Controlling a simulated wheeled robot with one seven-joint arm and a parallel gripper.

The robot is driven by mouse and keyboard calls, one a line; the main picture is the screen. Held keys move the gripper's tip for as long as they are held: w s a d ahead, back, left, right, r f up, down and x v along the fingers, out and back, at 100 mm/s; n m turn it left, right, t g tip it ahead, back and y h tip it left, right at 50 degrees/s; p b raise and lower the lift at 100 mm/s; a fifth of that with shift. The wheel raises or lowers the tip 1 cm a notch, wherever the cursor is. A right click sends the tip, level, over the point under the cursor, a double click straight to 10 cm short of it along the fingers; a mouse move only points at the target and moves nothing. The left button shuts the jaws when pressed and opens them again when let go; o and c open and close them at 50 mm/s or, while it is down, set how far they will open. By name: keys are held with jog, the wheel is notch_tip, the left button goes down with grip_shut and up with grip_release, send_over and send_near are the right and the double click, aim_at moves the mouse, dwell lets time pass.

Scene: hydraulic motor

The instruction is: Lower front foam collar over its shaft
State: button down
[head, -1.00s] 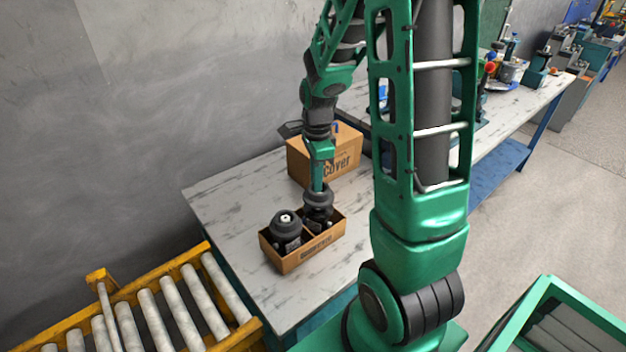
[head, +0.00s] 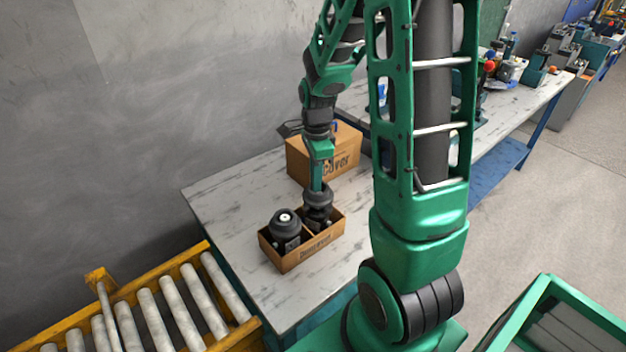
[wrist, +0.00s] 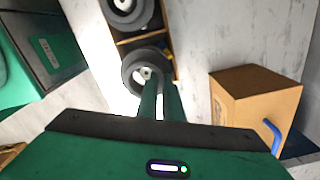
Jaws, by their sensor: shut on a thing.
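The front foam collar (wrist: 130,74) is a thick dark grey ring. My gripper (wrist: 160,88) is shut on its rim, on the side nearer the wrist camera. Through its hole the pale shaft end (wrist: 146,73) shows in the wrist view, so the collar appears to sit around or just over the shaft; its exact height is unclear. In the head view my gripper (head: 316,187) points down at this collar (head: 318,198), above the dark motor in the right compartment of a cardboard tray (head: 290,262). A second dark collar (head: 283,229) sits on the motor in the left compartment.
A cardboard box (head: 303,165) stands on the table behind the tray; it also shows in the wrist view (wrist: 250,108). The marbled tabletop (head: 230,195) is clear at left. A yellow roller conveyor (head: 190,275) lies at the front left.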

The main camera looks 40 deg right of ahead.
jog(key=shift+f, duration=0.15)
jog(key=shift+f, duration=0.45)
jog(key=c, duration=1.4)
grip_release()
jog(key=shift+o, duration=0.2)
jog(key=shift+r, duration=3.5)
jog(key=s+r+n, duration=0.3)
jog(key=s+n, duration=0.5)
jog(key=s, duration=0.3)
jog(key=s+a+r+n, duration=0.1)
jog(key=s+r+n, duration=0.2)
jog(key=s+n, duration=0.4)
jog(key=s, duration=0.4)
jog(key=shift+s+a+r+n, duration=0.25)
jog(key=shift+s+n, duration=0.1)
jog(key=shift+n, duration=0.05)
